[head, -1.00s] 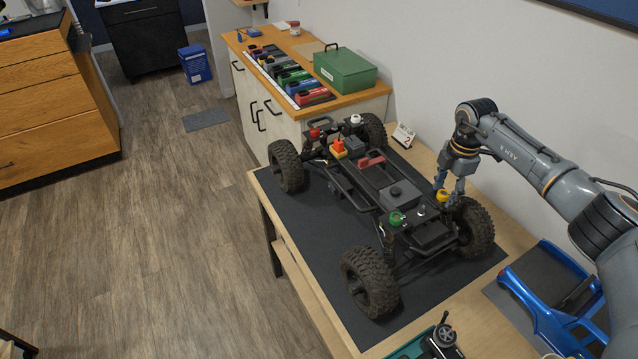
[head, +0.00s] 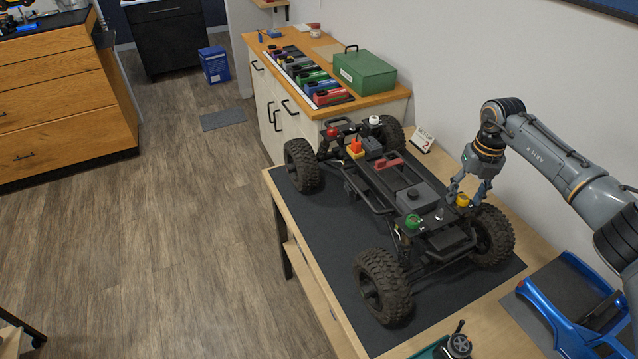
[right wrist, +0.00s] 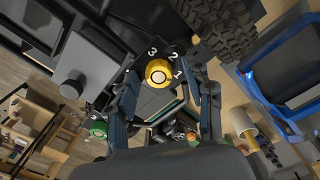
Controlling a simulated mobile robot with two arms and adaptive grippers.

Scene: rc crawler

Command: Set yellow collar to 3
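The yellow collar (head: 463,200) sits on the near right corner of the crawler chassis, beside a wheel. In the right wrist view the yellow collar (right wrist: 158,73) shows from above, with the numbers 3, 2 and 1 printed around its far side. I cannot tell which number it points to. My right gripper (head: 468,188) is just above the collar, fingers spread. In the right wrist view the fingers of the right gripper (right wrist: 164,106) stand apart with nothing between them, the collar just beyond their tips. My left gripper is not in view.
The crawler (head: 400,185) stands on a dark mat (head: 325,235). A green collar (head: 413,221) is left of the yellow one. A small card (head: 422,138) showing a 2 stands behind. A blue body shell (head: 545,325) lies at the right. A green box (head: 365,72) is on the back cabinet.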

